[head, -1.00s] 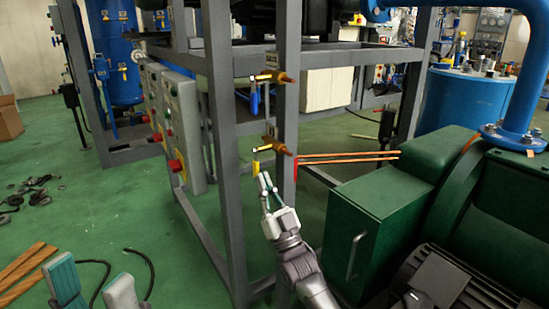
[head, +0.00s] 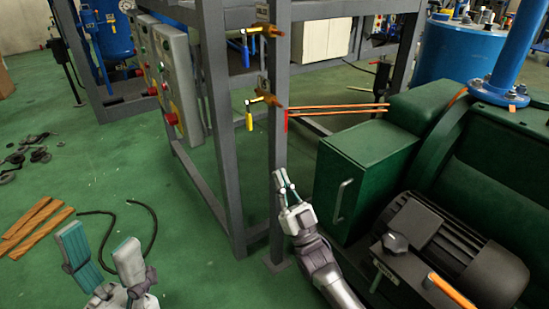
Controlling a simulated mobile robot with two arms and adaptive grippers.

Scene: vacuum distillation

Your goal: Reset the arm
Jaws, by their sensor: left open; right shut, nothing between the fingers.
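My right gripper (head: 286,186) is in the middle of the head view, in front of the grey frame post. Its fingers are shut and hold nothing. It sits below the lower brass valve (head: 266,101), which has a yellow handle (head: 249,121), and is apart from it. My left gripper (head: 100,255) is at the bottom left over the green floor. Its two fingers stand wide apart with nothing between them.
A grey steel frame (head: 215,120) stands in the middle with a control panel (head: 175,75). A green machine (head: 365,170) with a dark motor (head: 455,245) fills the right. Wooden strips (head: 38,222) and a black cable (head: 150,225) lie on the floor at left. Open floor lies between.

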